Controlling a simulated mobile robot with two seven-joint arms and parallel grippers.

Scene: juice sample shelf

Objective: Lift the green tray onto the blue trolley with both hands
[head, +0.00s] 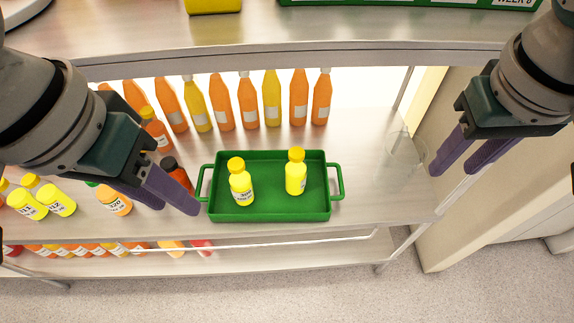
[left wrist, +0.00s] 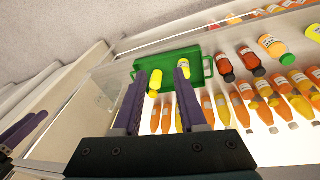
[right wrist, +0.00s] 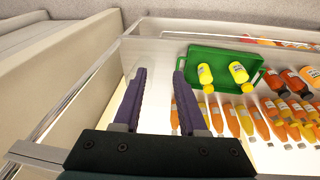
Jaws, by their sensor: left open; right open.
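The green tray (head: 270,207) lies flat on the middle shelf with a loop handle at each short end. Two yellow bottles, a left one (head: 241,183) and a right one (head: 296,173), stand on it. My left gripper (head: 182,203) is open and empty, just left of the tray's left handle in the head view. My right gripper (head: 452,165) is open and empty, well to the right of the right handle. The tray also shows in the left wrist view (left wrist: 196,59) and the right wrist view (right wrist: 222,55). No blue trolley is in view.
A row of orange and yellow bottles (head: 222,105) stands behind the tray. Several bottles (head: 112,200) stand to its left, close to my left gripper. An upper shelf edge (head: 300,57) runs above. The shelf right of the tray is mostly free, with a clear round item (head: 405,150).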

